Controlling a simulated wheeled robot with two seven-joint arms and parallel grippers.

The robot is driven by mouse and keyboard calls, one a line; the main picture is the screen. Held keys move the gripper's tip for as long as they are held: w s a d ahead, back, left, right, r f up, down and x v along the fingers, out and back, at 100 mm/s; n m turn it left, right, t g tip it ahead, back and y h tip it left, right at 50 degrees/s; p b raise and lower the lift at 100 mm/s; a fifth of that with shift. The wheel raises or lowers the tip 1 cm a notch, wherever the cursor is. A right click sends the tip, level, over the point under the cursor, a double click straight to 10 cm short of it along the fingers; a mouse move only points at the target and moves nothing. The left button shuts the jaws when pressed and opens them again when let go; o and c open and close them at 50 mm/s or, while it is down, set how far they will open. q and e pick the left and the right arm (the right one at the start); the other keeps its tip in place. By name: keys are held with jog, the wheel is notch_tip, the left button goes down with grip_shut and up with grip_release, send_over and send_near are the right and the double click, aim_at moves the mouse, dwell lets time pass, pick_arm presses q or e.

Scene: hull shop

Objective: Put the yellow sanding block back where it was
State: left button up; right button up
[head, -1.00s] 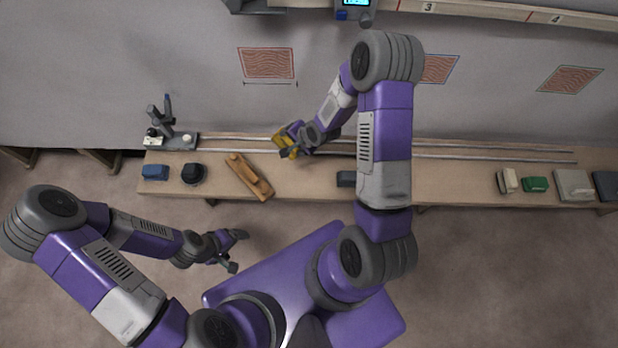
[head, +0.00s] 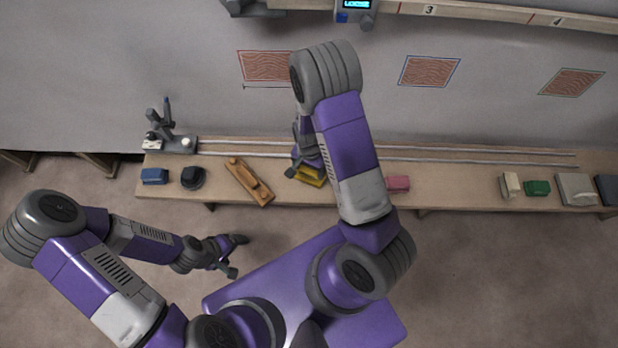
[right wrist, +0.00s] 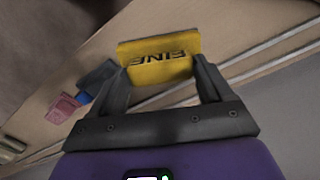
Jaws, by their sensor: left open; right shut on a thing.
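The yellow sanding block (head: 311,176) is in my right gripper (head: 302,172), over the bench's front half, right of the wooden plane. In the right wrist view the yellow block (right wrist: 160,60) shows the dark word FINE, upside down, between the two fingers of the right gripper (right wrist: 162,82). Whether the block touches the bench cannot be told. My right arm hides part of the bench beside it. My left gripper (head: 234,254) is open and empty, over the floor in front of the bench.
On the bench (head: 450,197) are a blue block (head: 154,176), a dark round thing (head: 193,177), a wooden plane (head: 249,181), a pink block (head: 398,183), a cream block (head: 510,185) and a green block (head: 537,188). Two metal rails run along the back.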

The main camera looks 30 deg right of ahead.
aim_at(309, 175)
notch_tip(309, 175, down, 6)
jog(key=shift+f+b, duration=0.1)
jog(key=shift+b, duration=0.7)
jog(key=shift+c, duration=0.4)
jog(key=o, duration=1)
jog(key=shift+r, duration=0.2)
